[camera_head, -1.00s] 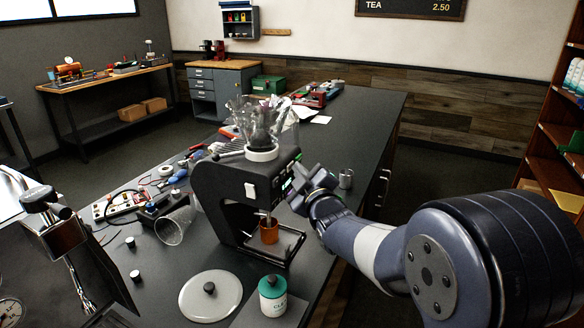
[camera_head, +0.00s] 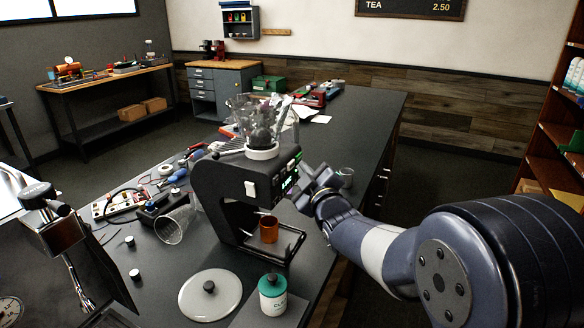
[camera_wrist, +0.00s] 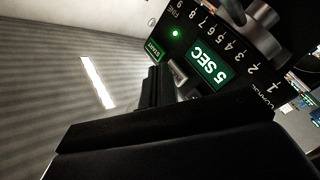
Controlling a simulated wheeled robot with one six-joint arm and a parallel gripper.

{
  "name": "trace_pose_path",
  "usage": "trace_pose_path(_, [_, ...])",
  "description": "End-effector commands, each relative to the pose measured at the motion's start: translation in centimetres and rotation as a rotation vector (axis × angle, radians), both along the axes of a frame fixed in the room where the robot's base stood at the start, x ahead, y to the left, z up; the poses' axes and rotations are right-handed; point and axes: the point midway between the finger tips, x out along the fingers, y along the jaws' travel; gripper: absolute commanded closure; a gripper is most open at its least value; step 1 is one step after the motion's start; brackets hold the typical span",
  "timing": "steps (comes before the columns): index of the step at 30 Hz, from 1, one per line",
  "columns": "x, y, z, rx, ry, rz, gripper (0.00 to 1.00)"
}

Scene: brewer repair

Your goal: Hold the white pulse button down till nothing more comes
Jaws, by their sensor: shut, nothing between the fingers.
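The black grinder (camera_head: 222,190) stands on the dark counter in the head view, with a clear hopper (camera_head: 250,115) holding something dark on top. An orange cup (camera_head: 268,229) stands under its spout, and its contents are not visible. My gripper (camera_head: 302,194) is shut and empty at the right of the grinder's front panel. In the wrist view its fingertips (camera_wrist: 154,86) are close to a pale button (camera_wrist: 178,73) beside the green START label (camera_wrist: 153,50). I cannot tell whether they touch it. The panel's green display (camera_wrist: 210,65) reads 5 SEC, and a green light (camera_wrist: 176,33) is lit.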

Motion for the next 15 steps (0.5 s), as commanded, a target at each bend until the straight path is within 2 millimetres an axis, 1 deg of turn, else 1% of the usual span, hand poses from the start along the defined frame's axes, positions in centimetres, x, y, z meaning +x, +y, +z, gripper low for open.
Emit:
trace_pose_path(2, [-0.1,-0.3,-0.1,-0.001,0.000,-0.001,1.00])
trace_pose_path(11, [-0.2,-0.4,0.0,-0.001,0.000,-0.001,1.00])
trace_pose_path(15, [-0.5,-1.3,0.0,-0.001,0.000,-0.003,1.00])
